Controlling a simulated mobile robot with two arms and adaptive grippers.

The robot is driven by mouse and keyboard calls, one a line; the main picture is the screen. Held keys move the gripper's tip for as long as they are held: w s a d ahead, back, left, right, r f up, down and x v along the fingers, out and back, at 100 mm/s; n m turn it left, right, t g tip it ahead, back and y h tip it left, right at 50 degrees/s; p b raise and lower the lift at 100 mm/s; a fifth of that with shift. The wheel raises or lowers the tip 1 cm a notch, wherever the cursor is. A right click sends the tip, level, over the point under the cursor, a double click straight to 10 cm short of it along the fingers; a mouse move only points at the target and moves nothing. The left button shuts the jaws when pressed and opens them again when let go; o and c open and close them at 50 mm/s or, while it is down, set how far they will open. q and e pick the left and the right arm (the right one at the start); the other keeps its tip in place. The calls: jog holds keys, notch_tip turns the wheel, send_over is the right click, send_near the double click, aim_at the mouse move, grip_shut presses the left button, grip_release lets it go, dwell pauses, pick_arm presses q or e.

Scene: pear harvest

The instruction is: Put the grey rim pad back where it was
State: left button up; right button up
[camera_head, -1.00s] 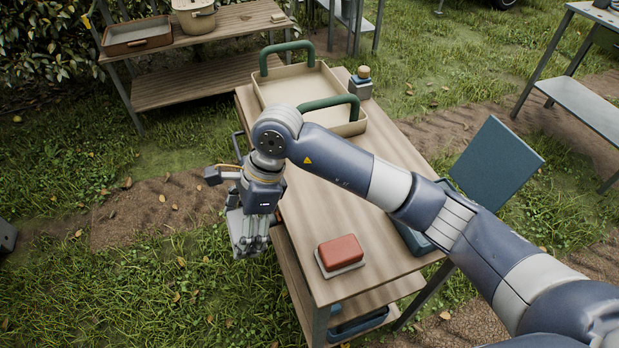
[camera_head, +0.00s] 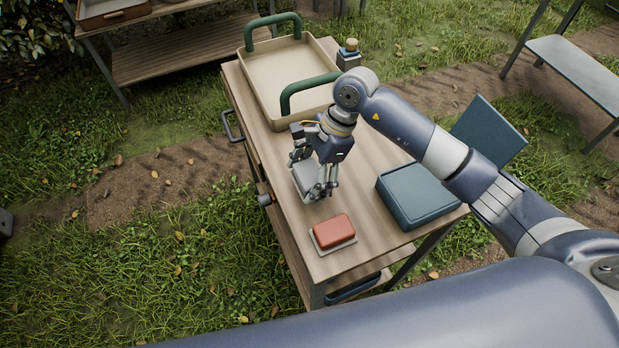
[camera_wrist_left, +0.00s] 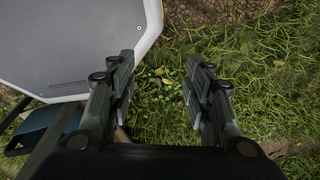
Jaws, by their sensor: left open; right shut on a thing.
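The grey rim pad (camera_head: 306,178) is in my right gripper (camera_head: 314,190), over the wooden cart top (camera_head: 279,179) near its left edge. The fingers are shut on it and hide part of it. I cannot tell whether the pad touches the wood. A red block (camera_head: 333,231) on a thin grey plate lies just in front of the gripper, apart from it. In the left wrist view my left gripper (camera_wrist_left: 165,82) is open and empty, over grass.
A beige tray with green handles (camera_head: 265,75) stands behind the right gripper. A small jar (camera_head: 348,52) is by its far right corner. A blue box (camera_head: 416,194) with its lid (camera_head: 489,137) raised stands to the right. Bare wood lies between box and gripper.

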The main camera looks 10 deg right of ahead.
aim_at(309, 185)
jog(key=shift+d, duration=0.15)
jog(key=shift+f, duration=0.4)
notch_tip(309, 185, down, 2)
jog(key=shift+f+p, duration=0.1)
jog(key=shift+p, duration=0.7)
jog(key=shift+f, duration=0.25)
pick_arm(q)
jog(key=shift+s+a+r, duration=0.1)
jog(key=shift+s+r, duration=0.2)
jog(key=shift+s, duration=0.25)
jog(key=shift+s+r, duration=0.3)
jog(key=shift+s, duration=0.2)
pick_arm(e)
jog(key=shift+f, duration=0.15)
jog(key=o, duration=0.7)
jog(key=shift+f+b, duration=0.1)
jog(key=shift+b, duration=0.2)
jog(key=o, duration=0.4)
pick_arm(q)
jog(key=shift+w, duration=0.55)
